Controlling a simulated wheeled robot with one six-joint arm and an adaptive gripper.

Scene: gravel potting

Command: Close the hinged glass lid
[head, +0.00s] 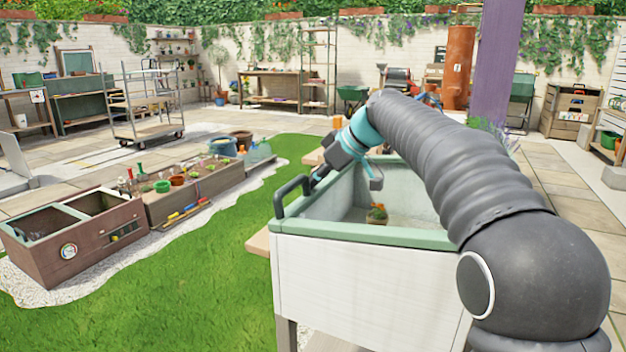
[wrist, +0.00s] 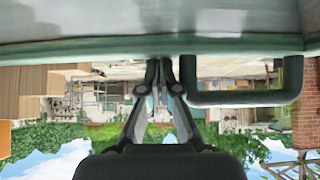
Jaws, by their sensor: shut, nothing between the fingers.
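A raised white box (head: 370,285) with a green rim (head: 380,234) stands in front of me in the head view. Inside it I see a small potted plant (head: 377,214). A dark handle (head: 278,200) rises at its left edge. In the wrist view, which is upside down, the green edge and grey pane (wrist: 130,25) fill the top, with the handle (wrist: 245,98) beside my gripper (wrist: 159,66). My gripper (head: 316,181) is shut and empty, close to the handle. I cannot tell whether they touch or how far the glass lid is open.
A low brown planter row (head: 195,190) with pots and tools lies on gravel to the left. A wheeled cart (head: 146,125) stands behind it. A purple post (head: 497,65) rises beyond the box on the right. The lawn (head: 180,285) at left is clear.

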